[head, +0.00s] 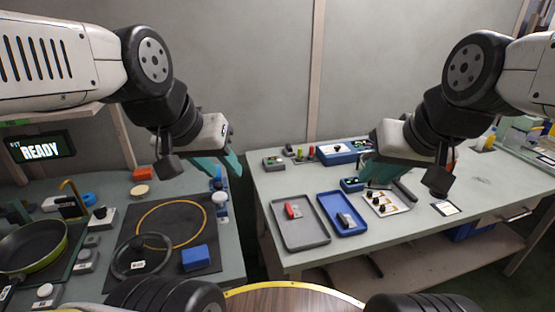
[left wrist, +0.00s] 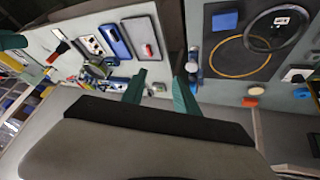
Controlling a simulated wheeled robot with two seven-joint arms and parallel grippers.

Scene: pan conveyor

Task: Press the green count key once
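I cannot clearly make out the green count key. Small green spots show in the head view on a grey box (head: 273,162) at the back left of the right table, on a blue device (head: 336,152) behind it and on a small blue box (head: 351,185). My left gripper (head: 229,174) hangs above the gap between the tables. In the left wrist view its two teal fingers (left wrist: 160,88) are apart with nothing between them. My right gripper (head: 376,172) is over the right table, above the small blue box; its finger gap is not clear.
The right table carries a grey tray (head: 287,235) with a red item, a blue tray (head: 330,205) and a white board (head: 400,207).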

